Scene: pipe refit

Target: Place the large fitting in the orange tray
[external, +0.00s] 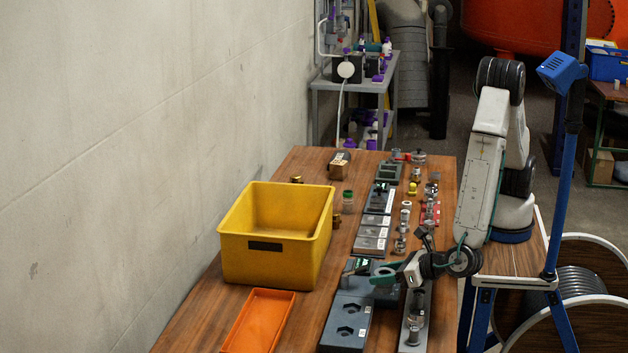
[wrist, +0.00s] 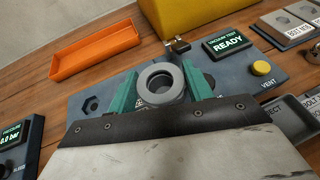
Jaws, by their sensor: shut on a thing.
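My gripper (wrist: 160,92) has its two green fingers shut on the large fitting (wrist: 150,72), a grey metal ring-like piece with a round opening. In the external view my gripper (external: 384,273) is over the grey-blue test fixture (external: 346,321), near its display end. The fitting is hard to make out there. The wrist view shows the fitting over the fixture plate; I cannot tell whether it touches it. The orange tray (external: 257,322) lies empty on the table at the front left, and also shows at the upper left of the wrist view (wrist: 97,50).
A tall yellow bin (external: 277,262) stands behind the orange tray. The fixture has a READY display (wrist: 228,44) and a yellow vent button (wrist: 262,68). Several small fittings and grey trays (external: 372,230) line the table's right side. Bare wood (external: 315,310) separates tray and fixture.

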